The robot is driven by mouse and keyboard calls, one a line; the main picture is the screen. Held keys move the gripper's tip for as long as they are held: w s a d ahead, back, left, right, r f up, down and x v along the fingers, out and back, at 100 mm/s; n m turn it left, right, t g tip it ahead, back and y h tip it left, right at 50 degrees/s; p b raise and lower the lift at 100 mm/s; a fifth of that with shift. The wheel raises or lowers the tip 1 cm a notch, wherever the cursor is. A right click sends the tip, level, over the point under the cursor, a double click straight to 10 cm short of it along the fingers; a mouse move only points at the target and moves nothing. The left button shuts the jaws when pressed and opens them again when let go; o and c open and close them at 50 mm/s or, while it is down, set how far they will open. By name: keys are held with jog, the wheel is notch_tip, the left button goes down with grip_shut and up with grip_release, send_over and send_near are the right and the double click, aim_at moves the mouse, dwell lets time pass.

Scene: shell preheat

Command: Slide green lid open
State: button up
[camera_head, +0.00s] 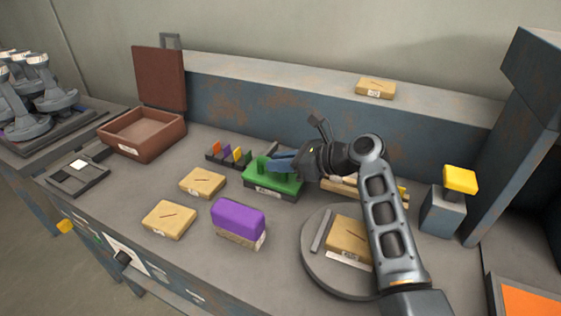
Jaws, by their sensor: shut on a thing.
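The green lid (288,186) lies on a dark, low box (262,191) with a white label, near the middle of the bench. A small green upright part, likely its handle, shows at the lid's left side. My gripper (272,164) reaches in from the right, low over the lid, with its blue fingers at that upright part. The fingers are shut on the lid's handle. The fingers hide part of the lid's top and back edge, so I cannot tell how far the lid is shifted on its box.
An open brown box (142,141) stands at left. A purple-topped block (238,219) and tan blocks (203,182) lie in front and left. A rack of coloured pieces (229,155) is just behind left. A round plate (312,262) lies under my arm. A grey post (442,211) with yellow top stands right.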

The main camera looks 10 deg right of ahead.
grip_shut()
jog(key=w+d, duration=0.1)
jog(key=w, duration=0.1)
jog(key=w+d+b, duration=0.1)
jog(key=w+d, duration=0.1)
jog(key=w, duration=0.1)
jog(key=w+d, duration=0.2)
jog(key=shift+w+d+f+b, duration=0.1)
jog(key=shift+w+d+b, duration=0.15)
jog(key=shift+b, duration=0.1)
jog(key=o, duration=0.7)
grip_release()
jog(key=shift+c, duration=0.2)
jog(key=v, duration=0.8)
jog(key=shift+p, duration=0.3)
